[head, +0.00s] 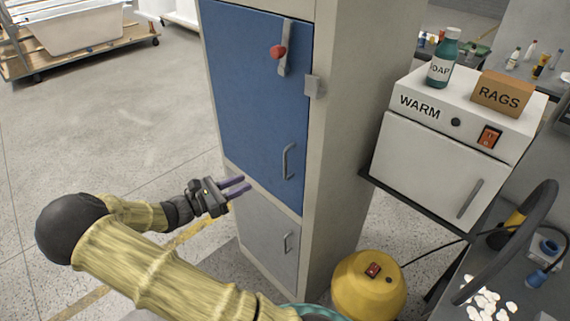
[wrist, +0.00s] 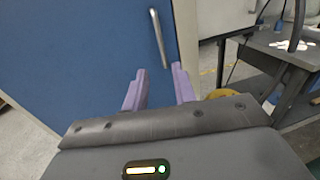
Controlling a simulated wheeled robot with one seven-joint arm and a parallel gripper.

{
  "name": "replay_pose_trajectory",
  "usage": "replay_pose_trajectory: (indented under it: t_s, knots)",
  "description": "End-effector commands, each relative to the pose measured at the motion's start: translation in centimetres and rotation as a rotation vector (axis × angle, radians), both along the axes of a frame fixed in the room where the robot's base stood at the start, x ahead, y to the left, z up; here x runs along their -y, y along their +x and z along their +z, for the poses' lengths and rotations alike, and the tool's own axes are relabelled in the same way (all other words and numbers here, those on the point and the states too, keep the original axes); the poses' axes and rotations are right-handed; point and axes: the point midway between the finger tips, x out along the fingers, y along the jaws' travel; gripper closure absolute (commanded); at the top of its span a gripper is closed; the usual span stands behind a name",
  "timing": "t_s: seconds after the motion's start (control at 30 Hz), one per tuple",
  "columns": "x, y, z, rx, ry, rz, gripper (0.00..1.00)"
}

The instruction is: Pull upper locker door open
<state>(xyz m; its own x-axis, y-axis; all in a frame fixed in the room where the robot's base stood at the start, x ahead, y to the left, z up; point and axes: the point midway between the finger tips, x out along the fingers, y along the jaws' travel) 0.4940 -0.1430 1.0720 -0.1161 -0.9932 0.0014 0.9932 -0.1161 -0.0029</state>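The tall locker has a blue upper door (head: 255,95), which is shut in its frame. A silver vertical handle (head: 288,161) sits at the door's lower right, and a latch with a red knob (head: 279,52) is near its top right. My gripper (head: 238,187) is in front of the locker, to the left of the handle and a little lower. In the wrist view, its two purple fingers (wrist: 158,88) are apart with nothing between them. The handle (wrist: 158,38) shows ahead of the fingertips there, not touching them.
A grey lower door (head: 268,235) with its own handle is below. A yellow canister (head: 369,284) stands on the floor at the locker's right. A white warmer cabinet (head: 440,165) carries a soap bottle (head: 443,60) and a rags box (head: 502,93).

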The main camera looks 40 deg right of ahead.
Motion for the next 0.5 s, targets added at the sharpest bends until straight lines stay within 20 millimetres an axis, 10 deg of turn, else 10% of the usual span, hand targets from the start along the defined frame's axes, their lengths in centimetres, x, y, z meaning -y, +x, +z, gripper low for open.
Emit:
replay_pose_trajectory:
  t_s: [0.5]
  knots:
    - [9.2, -1.2, 0.2, -0.002, -0.001, -0.005, 0.73]
